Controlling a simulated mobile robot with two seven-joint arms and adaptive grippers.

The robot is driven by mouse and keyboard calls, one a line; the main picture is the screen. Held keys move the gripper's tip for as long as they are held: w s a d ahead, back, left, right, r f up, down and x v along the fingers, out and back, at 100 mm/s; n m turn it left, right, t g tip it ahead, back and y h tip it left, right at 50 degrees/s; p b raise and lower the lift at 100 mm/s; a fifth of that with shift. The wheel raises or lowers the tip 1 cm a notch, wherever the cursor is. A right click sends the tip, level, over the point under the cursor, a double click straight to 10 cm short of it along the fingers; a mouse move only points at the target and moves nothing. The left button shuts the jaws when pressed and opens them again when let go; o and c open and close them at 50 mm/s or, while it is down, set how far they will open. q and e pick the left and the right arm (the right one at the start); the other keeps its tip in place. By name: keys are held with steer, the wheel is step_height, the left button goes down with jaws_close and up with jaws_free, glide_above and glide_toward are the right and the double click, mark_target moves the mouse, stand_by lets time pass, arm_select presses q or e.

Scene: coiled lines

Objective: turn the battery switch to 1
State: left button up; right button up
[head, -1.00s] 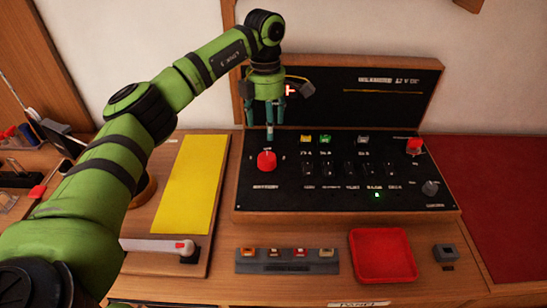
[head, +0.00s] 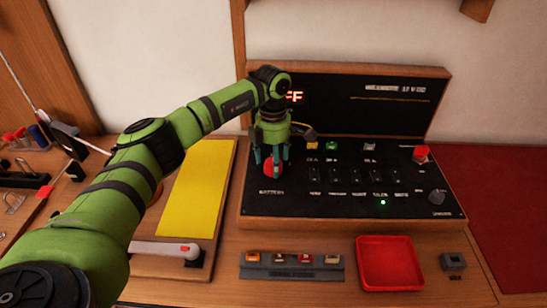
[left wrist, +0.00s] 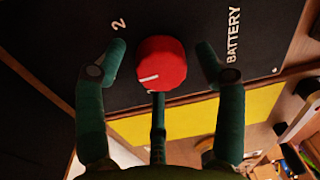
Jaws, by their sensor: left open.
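The battery switch (head: 271,168) is a round red knob at the left of the black panel (head: 330,205). In the left wrist view the red knob (left wrist: 162,63) has a white pointer mark at its lower left edge. The label "2" and the word "BATTERY" show beside it; a "1" cannot be made out. My left gripper (head: 270,155) is over the knob, pointing down. In the left wrist view its open fingers (left wrist: 163,62) stand on either side of the knob, with gaps, and a third finger is below it. My right gripper is not in view.
The panel also has several black switches (head: 355,174), a red knob (head: 421,153) and a grey knob (head: 437,196). A raised lid stands behind. A yellow mat (head: 195,190) lies left.

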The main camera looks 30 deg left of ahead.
arm_select(q)
steer(key=c, duration=1.1)
steer(key=shift+c, duration=0.2)
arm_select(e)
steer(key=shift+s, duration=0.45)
arm_select(q)
steer(key=shift+s, duration=0.1)
steer(key=n, duration=0.5)
steer(key=shift+n, duration=0.4)
steer(key=n, duration=0.5)
steer(key=shift+n, duration=0.4)
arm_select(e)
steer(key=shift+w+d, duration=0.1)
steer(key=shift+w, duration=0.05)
arm_select(q)
steer(key=shift+n, duration=0.3)
